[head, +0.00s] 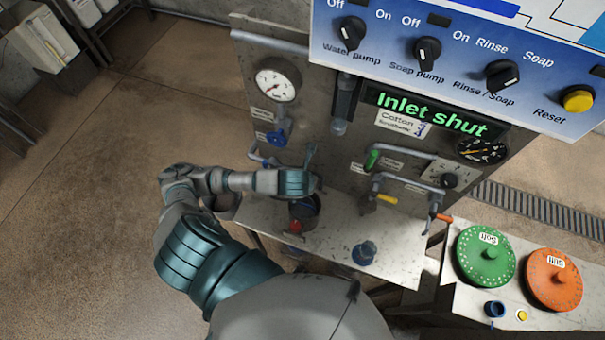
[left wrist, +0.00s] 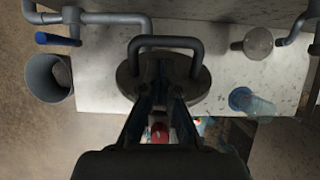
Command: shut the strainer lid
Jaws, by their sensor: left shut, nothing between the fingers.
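In the left wrist view a dark round lid (left wrist: 128,82) with a raised U-shaped grey handle (left wrist: 166,42) lies below my left gripper (left wrist: 165,70). The gripper's fingers are shut and empty, over the lid and close to the handle; I cannot tell whether they touch it. In the head view the dark strainer body (head: 308,216) stands on the pale shelf (head: 395,236), partly hidden by my left forearm. A red part (head: 295,227) shows at its front. Whether the lid is fully seated cannot be seen. My right gripper is out of view.
Behind stands a panel with a gauge (head: 278,80), a blue valve (head: 277,137) and coloured pipe handles. A lit display (head: 437,112) reads "Inlet shut". A blue-topped fitting (head: 366,252) stands on the shelf. Green (head: 486,254) and orange (head: 553,280) discs lie at right.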

